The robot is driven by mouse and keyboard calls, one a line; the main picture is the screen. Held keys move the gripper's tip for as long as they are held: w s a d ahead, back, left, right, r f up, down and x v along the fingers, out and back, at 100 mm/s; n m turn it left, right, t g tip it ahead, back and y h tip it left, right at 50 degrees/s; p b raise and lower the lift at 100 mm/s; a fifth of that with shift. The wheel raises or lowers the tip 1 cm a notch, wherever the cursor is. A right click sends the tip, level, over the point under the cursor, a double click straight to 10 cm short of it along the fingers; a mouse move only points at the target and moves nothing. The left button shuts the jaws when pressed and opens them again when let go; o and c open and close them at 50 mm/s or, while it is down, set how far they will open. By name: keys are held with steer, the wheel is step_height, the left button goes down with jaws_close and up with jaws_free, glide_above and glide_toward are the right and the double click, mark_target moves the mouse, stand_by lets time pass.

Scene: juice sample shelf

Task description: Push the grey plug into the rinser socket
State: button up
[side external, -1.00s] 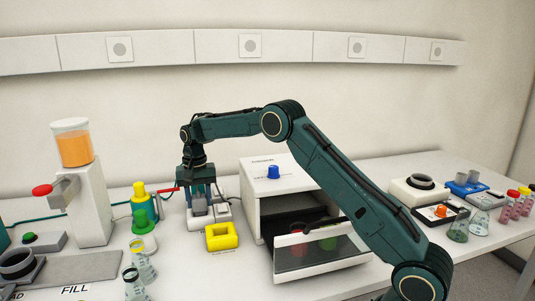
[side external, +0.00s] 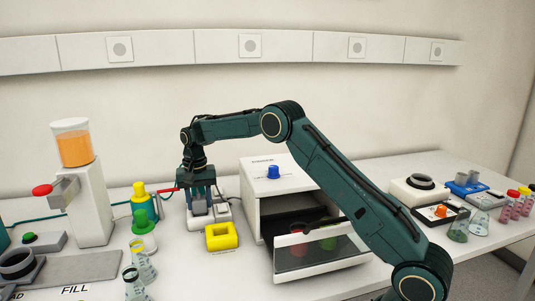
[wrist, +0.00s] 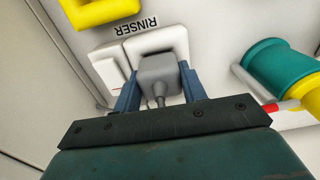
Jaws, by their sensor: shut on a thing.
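The grey plug (wrist: 158,75) is between the blue fingers of my gripper (wrist: 158,88), which is shut on it. Its cable trails back toward my wrist. The plug is at the white rinser socket (wrist: 175,38), beside the "RINSER" label, in the wrist view. I cannot tell how deep the plug sits, as its body hides the socket opening. In the side view my gripper (side external: 199,208) points down over the white socket base (side external: 200,224), with the grey plug (side external: 200,208) partly hidden between the fingers.
A yellow block (side external: 221,237) stands just in front of the socket. A white cabinet (side external: 262,205) with an open drawer is to the right. A green and yellow bottle (side external: 140,205) is to the left; a similar green cylinder (wrist: 275,65) shows in the wrist view.

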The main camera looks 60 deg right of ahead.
steer(key=shift+f, duration=0.3)
steer(key=o, duration=1.1)
steer(key=shift+r, duration=0.1)
steer(key=shift+r, duration=6.85)
